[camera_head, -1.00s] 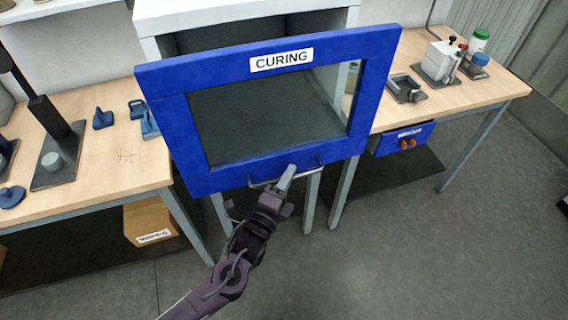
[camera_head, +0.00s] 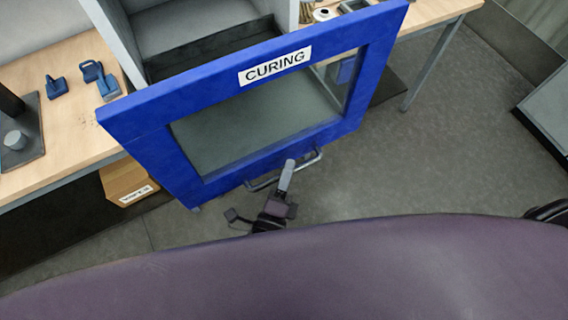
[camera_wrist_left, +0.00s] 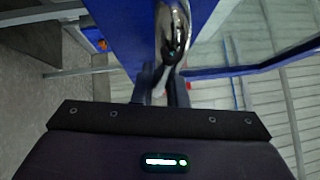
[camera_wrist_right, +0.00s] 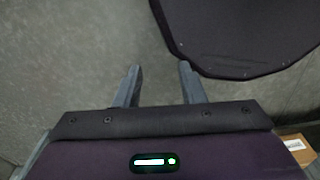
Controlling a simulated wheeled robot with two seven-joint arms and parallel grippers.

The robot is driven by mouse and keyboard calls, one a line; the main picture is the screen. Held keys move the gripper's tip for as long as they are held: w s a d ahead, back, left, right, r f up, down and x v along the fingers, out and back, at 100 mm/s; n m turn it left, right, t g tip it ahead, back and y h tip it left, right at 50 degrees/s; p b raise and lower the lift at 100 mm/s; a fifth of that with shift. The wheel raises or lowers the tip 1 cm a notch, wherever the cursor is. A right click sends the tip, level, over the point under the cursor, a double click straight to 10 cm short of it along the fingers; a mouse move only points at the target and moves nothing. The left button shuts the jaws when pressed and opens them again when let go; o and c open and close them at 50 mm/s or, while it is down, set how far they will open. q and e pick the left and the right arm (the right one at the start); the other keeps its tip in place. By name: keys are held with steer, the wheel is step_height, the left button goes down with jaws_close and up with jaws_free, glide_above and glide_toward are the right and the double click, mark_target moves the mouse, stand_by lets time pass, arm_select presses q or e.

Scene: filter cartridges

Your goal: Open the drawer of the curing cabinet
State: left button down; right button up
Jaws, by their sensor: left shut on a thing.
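The curing cabinet (camera_head: 113,22) stands at the back with its front open. Its drawer has a blue frame front (camera_head: 150,150) with a clear pane and a "CURING" label, standing out from the cabinet with a gap behind. A metal bar handle (camera_head: 312,158) crosses the lower edge; it looms large and shiny in the left wrist view (camera_wrist_left: 173,32). My left gripper (camera_head: 288,168) is shut on this handle; its fingers (camera_wrist_left: 164,85) close around the bar. My right gripper (camera_wrist_right: 160,78) is open and empty above the grey floor, outside the head view.
Wooden worktops (camera_head: 75,140) flank the cabinet. Blue tools (camera_head: 57,86) and a black stand (camera_head: 24,140) are on the left one. A cardboard box (camera_head: 126,182) is beneath it. A grey-topped unit (camera_head: 548,100) stands at far right. The floor (camera_head: 430,150) between is clear.

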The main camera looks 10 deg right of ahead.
arm_select(q)
steer(key=shift+s, duration=0.1)
steer(key=c, duration=1.5)
jaws_free()
arm_select(e)
steer(key=shift+w+d, duration=0.35)
steer(key=shift+w, duration=0.3)
arm_select(q)
steer(key=shift+o, duration=0.2)
